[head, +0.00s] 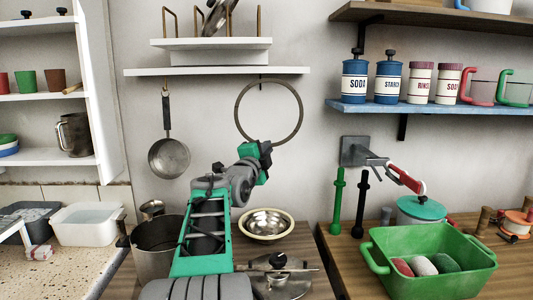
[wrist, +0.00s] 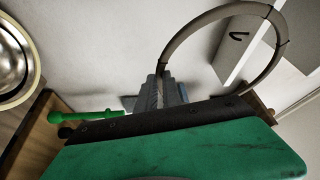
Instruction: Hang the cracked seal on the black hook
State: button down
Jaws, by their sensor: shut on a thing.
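The cracked seal (head: 237,112) is a large thin grey-brown ring, held upright in front of the wall below the white shelf. My gripper (head: 266,147) is shut on its lower edge; the fingers (wrist: 165,86) also show on the ring in the wrist view. A small black hook (head: 261,84) hangs under the shelf, at the ring's top in the head view. In the wrist view the hook (wrist: 239,36) shows inside the outline of the seal (wrist: 196,25), with dark marks on the ring's far side. I cannot tell whether ring and hook touch.
The white shelf (head: 217,71) is just above. A metal bowl (head: 265,224) lies below my gripper. A wall bracket (head: 354,151) and a green tub (head: 433,260) are to the right.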

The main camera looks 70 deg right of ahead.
jog(key=w+d+f, duration=0.1)
jog(key=w+d, duration=0.3)
jog(key=d, duration=0.4)
jog(key=shift+f, duration=0.4)
jog(key=shift+w+d, duration=0.1)
dwell(0.4)
jog(key=shift+r, duration=0.1)
jog(key=c, duration=1.4)
grip_release()
jog(key=shift+c, duration=0.2)
jog(key=shift+o, duration=0.3)
jog(key=o, duration=0.5)
jog(key=shift+o, duration=0.2)
